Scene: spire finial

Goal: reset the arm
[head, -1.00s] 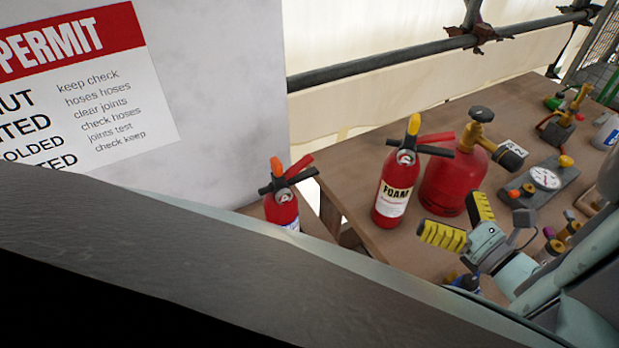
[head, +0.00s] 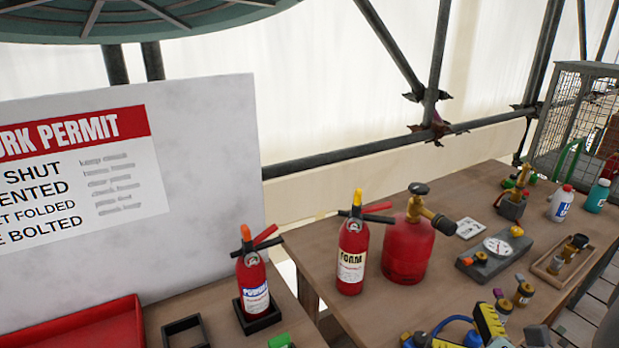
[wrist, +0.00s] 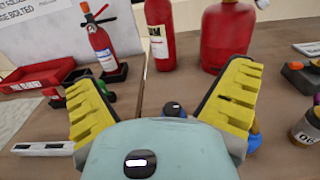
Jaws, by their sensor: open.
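My gripper (wrist: 165,100) is open, its two yellow ridged fingers spread wide with nothing held between them in the wrist view. In the head view my gripper (head: 462,330) shows at the bottom edge, partly cut off, over the front of the wooden table (head: 335,243). In the wrist view the foam extinguisher (wrist: 160,35) and the red gas cylinder (wrist: 228,35) stand upright beyond the fingertips, apart from them. A small dark knob (wrist: 173,109) shows between the fingers.
The powder extinguisher (head: 253,278) stands in a black holder, left of the foam extinguisher (head: 351,255) and gas cylinder (head: 407,250). A gauge block (head: 493,254), bottles (head: 560,203) and a wire cage (head: 570,115) are at right. A red tray (head: 80,328) lies at left.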

